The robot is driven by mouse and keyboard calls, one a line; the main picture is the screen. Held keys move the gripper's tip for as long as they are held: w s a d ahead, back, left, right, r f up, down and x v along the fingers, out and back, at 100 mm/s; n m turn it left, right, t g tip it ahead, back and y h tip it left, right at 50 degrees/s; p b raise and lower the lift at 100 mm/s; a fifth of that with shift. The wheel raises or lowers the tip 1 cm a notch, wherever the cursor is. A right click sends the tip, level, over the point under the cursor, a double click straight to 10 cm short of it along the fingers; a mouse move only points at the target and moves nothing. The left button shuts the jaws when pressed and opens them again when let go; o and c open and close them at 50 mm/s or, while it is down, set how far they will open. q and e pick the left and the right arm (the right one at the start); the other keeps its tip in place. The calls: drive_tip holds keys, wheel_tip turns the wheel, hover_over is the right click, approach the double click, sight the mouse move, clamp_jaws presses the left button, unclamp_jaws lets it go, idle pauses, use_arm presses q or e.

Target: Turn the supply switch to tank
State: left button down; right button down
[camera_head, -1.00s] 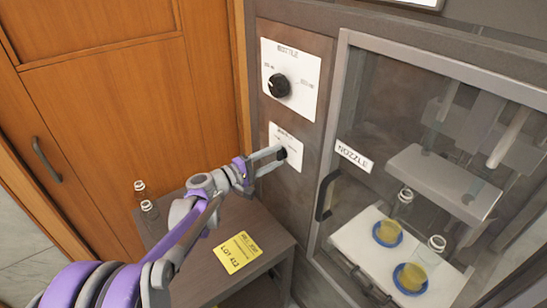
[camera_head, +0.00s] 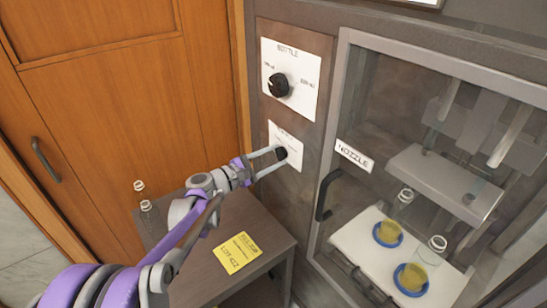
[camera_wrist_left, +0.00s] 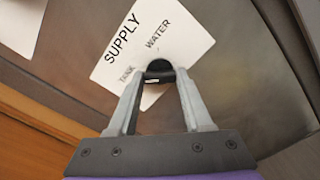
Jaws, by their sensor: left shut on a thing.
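The supply switch is a small black knob (camera_wrist_left: 160,69) on a white plate (camera_wrist_left: 140,40) in the left wrist view. The plate reads SUPPLY, with TANK and WATER beside the knob. In the head view the knob (camera_head: 281,153) sits on the lower white plate (camera_head: 286,143) of the grey panel. My left gripper (camera_head: 279,155) is shut on the knob, with one finger on each side of it. The fingers partly cover the knob and plate, so I cannot tell which label it points to. My right gripper is not in view.
Above is a BOTTLE plate with a larger black knob (camera_head: 279,85). To the right is a glass-doored cabinet with a black handle (camera_head: 327,195) and bottles on yellow-and-blue holders (camera_head: 412,278). Below, a small table (camera_head: 272,238) bears a yellow note (camera_head: 237,252) and clear bottles (camera_head: 146,206).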

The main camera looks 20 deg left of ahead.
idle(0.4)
use_arm(q)
drive_tip(key=shift+c, duration=1.6)
unclamp_jaws()
drive_tip(key=v, duration=1.1)
drive_tip(key=shift+w, duration=0.1)
